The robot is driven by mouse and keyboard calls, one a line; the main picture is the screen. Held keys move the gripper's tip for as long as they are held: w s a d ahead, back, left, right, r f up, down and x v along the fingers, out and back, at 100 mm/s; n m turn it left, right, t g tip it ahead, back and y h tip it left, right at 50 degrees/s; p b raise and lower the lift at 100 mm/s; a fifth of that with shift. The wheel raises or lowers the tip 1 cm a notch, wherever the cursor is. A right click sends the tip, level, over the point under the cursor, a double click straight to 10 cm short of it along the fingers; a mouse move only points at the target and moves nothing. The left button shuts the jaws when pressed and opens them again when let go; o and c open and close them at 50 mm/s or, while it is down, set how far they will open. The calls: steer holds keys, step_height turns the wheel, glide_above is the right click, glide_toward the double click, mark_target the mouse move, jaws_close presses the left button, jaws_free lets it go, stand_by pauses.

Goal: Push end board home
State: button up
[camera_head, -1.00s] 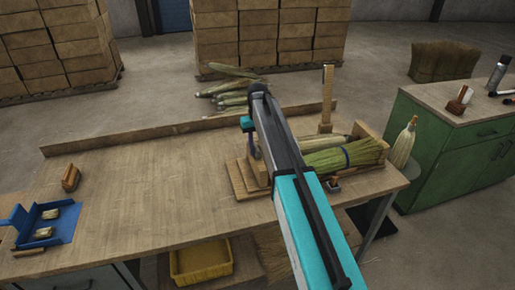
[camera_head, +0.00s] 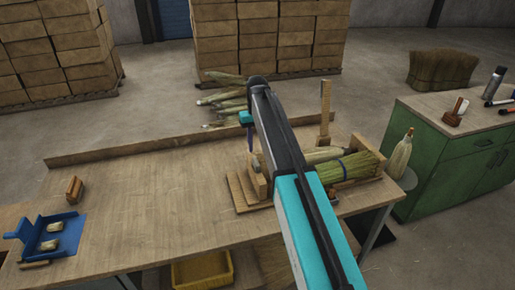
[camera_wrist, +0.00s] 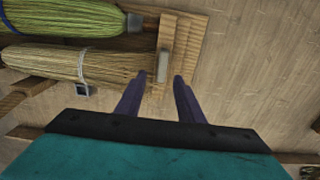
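The end board (camera_wrist: 166,40) is an upright wooden block with a grey metal plate on its edge; it stands on a slatted wooden base (camera_wrist: 189,27). In the head view the end board (camera_head: 258,182) is partly behind my arm. A green-bristled broom (camera_wrist: 60,17) and a straw-coloured broom (camera_wrist: 70,64), each with a tie, lie side by side, their ends towards the board. My gripper (camera_wrist: 159,77) has its two purple fingers apart, tips close to the board's near end. I cannot tell whether they touch it. My arm hides most of the gripper in the head view.
A wooden upright (camera_head: 325,112) stands behind the brooms. A blue dustpan (camera_head: 48,238) and a small brush (camera_head: 74,189) lie on the bench's left, where the middle is clear. A green cabinet (camera_head: 440,165) stands at the right, and a low rail (camera_head: 130,147) edges the bench's back.

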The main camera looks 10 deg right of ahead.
steer(key=shift+r+p, duration=0.9)
steer(key=shift+r, duration=1.4)
steer(key=shift+s+f, duration=0.1)
